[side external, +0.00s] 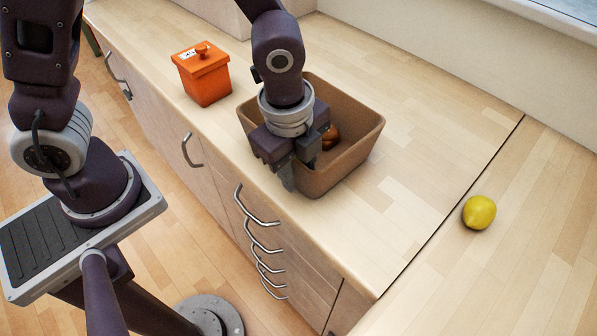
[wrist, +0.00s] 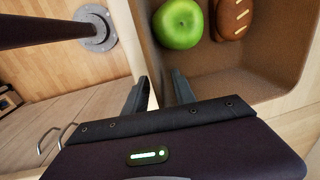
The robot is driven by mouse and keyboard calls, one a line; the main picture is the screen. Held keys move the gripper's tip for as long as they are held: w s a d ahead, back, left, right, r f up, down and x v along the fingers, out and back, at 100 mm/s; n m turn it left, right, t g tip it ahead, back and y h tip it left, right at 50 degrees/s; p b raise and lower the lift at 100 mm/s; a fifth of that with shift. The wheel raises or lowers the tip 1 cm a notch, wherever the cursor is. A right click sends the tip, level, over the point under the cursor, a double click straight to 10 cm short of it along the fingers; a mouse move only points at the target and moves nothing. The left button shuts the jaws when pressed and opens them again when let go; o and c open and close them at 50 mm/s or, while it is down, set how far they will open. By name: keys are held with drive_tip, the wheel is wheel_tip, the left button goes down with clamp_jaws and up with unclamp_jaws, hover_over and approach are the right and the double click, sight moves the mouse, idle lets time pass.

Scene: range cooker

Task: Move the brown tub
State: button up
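The brown tub (side external: 350,158) stands on the wooden counter near its front edge; its inside fills the upper right of the wrist view (wrist: 245,80). It holds a green apple (wrist: 179,23) and a brown bread loaf (wrist: 234,18). My gripper (side external: 290,178) points down at the tub's front wall. In the wrist view its two fingers (wrist: 159,88) stand apart, one outside the wall and one inside, with the wall between them. A gap seems to show beside the wall, so the fingers look open around it. The arm hides part of the tub in the side view.
An orange lidded box (side external: 204,78) stands on the counter left of the tub. A yellow lemon (side external: 479,212) lies on the counter at the right, past a dark seam. The counter between tub and seam is clear. Drawer handles (side external: 258,222) stick out below the front edge.

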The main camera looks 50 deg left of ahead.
sight(296, 159)
drive_tip(key=r, duration=0.5)
drive_tip(key=shift+s+r, duration=0.3)
drive_tip(key=shift+s, duration=0.05)
drive_tip(key=s+a+r+n+t, duration=0.4)
drive_tip(key=s+a+r+n, duration=0.7)
drive_tip(key=n, duration=0.7)
drive_tip(key=shift+s+a+r, duration=0.15)
drive_tip(key=shift+a+r, duration=0.6)
drive_tip(key=shift+a, duration=0.35)
